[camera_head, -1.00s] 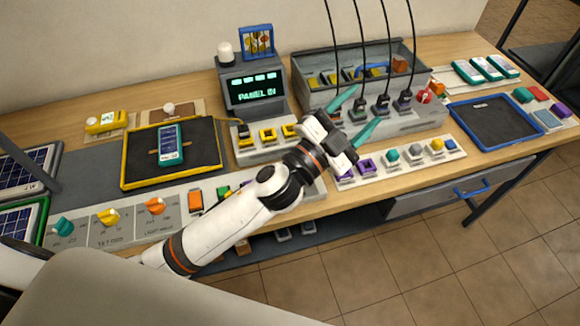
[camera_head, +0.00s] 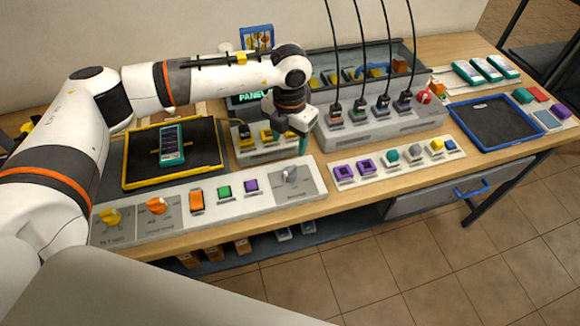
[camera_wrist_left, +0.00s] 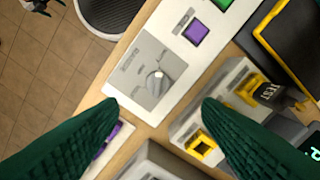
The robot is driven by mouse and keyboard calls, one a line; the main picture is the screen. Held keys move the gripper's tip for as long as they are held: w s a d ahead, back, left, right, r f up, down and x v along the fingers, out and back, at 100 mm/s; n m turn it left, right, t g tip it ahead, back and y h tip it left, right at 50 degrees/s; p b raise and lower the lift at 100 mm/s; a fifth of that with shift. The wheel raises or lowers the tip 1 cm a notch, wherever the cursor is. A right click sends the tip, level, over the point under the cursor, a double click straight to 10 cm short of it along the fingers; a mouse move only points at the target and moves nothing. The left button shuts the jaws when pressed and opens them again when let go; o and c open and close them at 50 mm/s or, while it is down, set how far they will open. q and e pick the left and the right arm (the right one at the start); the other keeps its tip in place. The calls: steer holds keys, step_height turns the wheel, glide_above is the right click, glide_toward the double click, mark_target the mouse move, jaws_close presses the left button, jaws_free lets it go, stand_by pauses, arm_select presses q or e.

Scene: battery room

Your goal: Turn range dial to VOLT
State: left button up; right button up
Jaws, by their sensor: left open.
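A grey dial (camera_head: 289,175) sits on a grey plate at the right end of the white control panel (camera_head: 180,225). In the left wrist view the dial (camera_wrist_left: 156,81) shows a pale pointer and small printed labels, too small to read surely. My left gripper (camera_head: 291,133) hangs behind the dial, over the front of the yellow-socket block, pointing down. Its green fingers are open and empty. In the left wrist view the dial lies just beyond the gap between the fingertips (camera_wrist_left: 159,103), untouched. A small dark shape at that view's upper left may be my right gripper; its jaws are unclear.
Yellow (camera_head: 111,217) and orange (camera_head: 157,206) dials and several buttons share the panel. A yellow-socket block (camera_head: 262,152) and a grey box with black cables (camera_head: 380,128) stand behind. A yellow-edged tray (camera_head: 125,170) lies left. The floor in front is clear.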

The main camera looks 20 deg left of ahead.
mark_target(290, 169)
arm_select(q)
step_height(290, 169, down, 10)
steer(key=p, duration=0.3)
steer(key=shift+d+f+p, duration=0.1)
steer(key=shift+d+p, duration=0.05)
steer(key=shift+p, duration=0.15)
steer(key=shift+f, duration=0.65)
steer(key=c, duration=1)
